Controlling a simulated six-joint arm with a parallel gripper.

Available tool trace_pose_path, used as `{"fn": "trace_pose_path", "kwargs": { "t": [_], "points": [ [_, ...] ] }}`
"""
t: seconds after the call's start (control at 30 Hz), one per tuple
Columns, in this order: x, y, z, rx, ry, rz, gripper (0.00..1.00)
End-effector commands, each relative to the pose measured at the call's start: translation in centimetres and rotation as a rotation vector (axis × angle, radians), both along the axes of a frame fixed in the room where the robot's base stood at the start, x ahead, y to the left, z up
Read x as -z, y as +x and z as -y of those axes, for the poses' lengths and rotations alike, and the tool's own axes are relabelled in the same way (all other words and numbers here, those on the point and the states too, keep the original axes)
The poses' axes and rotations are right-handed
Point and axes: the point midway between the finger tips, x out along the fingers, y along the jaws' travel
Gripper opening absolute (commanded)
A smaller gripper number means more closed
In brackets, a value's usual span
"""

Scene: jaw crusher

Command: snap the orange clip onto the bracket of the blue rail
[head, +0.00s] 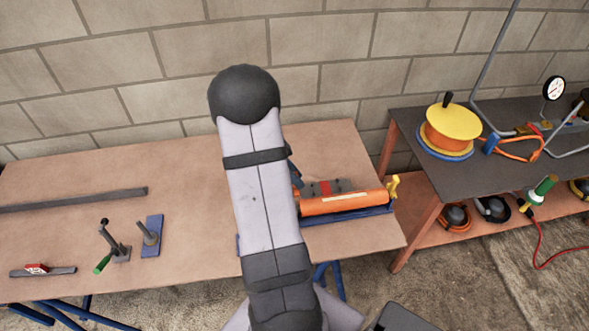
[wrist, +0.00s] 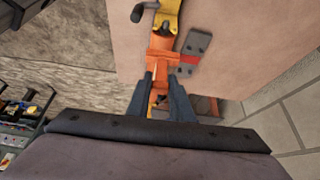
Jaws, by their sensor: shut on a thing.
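My gripper (wrist: 161,80) shows in the wrist view, its two dark fingers on either side of an orange piece, which I take to be the orange clip (wrist: 158,97). The gripper is shut on it. Beyond the fingertips is a long orange body (wrist: 161,50) with a yellow end; I cannot tell whether the clip touches it. In the head view this orange cylinder (head: 345,201) lies along the blue rail (head: 350,216) on the right of the table. My arm hides the rail's left part and my gripper there. I cannot make out the bracket.
A grey block with a red band (head: 326,187) lies behind the cylinder, and a yellow fitting (head: 393,187) is at its right end. Clamps (head: 114,243) and a grey bar (head: 75,200) lie at the table's left. A dark bench (head: 400,122) stands at right.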

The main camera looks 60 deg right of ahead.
Motion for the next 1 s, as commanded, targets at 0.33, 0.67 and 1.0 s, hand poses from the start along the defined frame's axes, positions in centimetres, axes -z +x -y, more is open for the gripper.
{"fn": "trace_pose_path", "kwargs": {
  "t": [0.33, 0.67, 1.0],
  "points": [
    [0.0, 0.0, 0.0, 0.042, 0.001, -0.001, 0.0],
    [0.1, 0.1, 0.0, 0.041, 0.0, 0.0, 0.0],
    [1.4, 0.1, 0.0, 0.04, 0.001, 0.001, 0.0]
  ]
}}
